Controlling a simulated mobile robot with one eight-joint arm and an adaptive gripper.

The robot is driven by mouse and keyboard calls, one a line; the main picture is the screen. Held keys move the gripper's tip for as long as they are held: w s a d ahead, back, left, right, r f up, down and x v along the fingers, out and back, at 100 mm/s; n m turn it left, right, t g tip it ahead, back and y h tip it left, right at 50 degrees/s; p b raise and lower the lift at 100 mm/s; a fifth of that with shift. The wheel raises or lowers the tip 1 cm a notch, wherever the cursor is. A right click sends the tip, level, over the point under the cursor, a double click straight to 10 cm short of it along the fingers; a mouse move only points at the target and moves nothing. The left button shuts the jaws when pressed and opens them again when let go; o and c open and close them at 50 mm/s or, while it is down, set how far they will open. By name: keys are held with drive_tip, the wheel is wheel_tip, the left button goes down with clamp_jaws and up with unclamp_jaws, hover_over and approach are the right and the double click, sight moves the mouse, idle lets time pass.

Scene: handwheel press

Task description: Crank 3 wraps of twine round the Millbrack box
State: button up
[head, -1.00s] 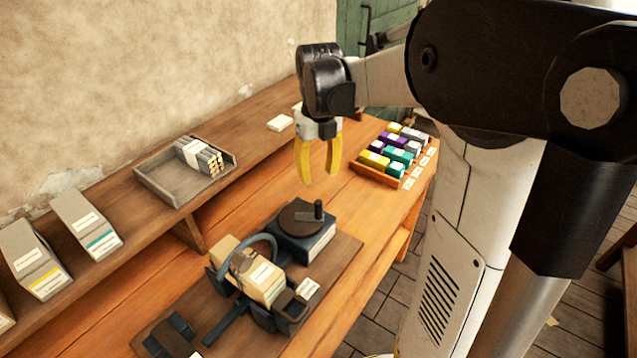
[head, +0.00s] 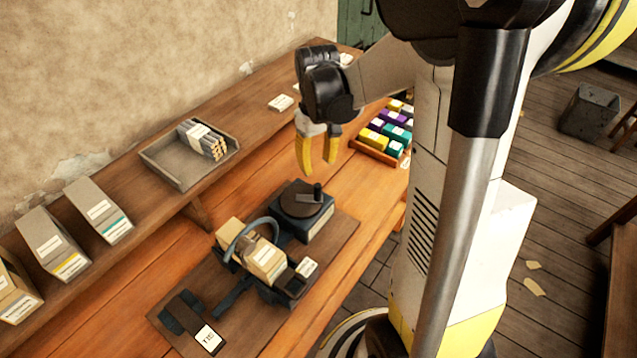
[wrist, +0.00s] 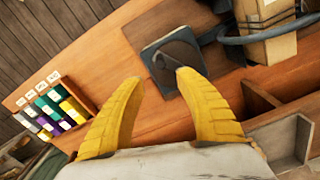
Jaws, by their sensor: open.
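A tan box (head: 266,260) with a white label sits in a dark cradle on a brown board; its label is too small to read. A blue-grey ring (head: 250,232) arches around the box. Beside it stands a dark square unit with a round disc (head: 301,198) and an upright crank knob (head: 318,192). My gripper (head: 319,165), with yellow fingers, is open and empty above and behind the crank. In the wrist view the fingers (wrist: 158,80) stand apart, with the crank unit (wrist: 170,62) beyond the tips and the box (wrist: 268,35) at upper right.
A grey tray (head: 160,161) of bundled sticks and several upright boxes (head: 100,211) line the raised shelf at left. A dark block with a white card (head: 208,339) lies at the board's near end.

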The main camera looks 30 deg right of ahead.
sight(318, 186)
drive_tip(key=n, duration=0.3)
drive_tip(key=shift+n, duration=0.7)
drive_tip(key=shift+f, duration=0.35)
wheel_tip(318, 186, down, 10)
drive_tip(key=shift+f+b, duration=0.1)
drive_tip(key=shift+b, duration=1.15)
drive_tip(key=shift+s, duration=0.1)
clamp_jaws()
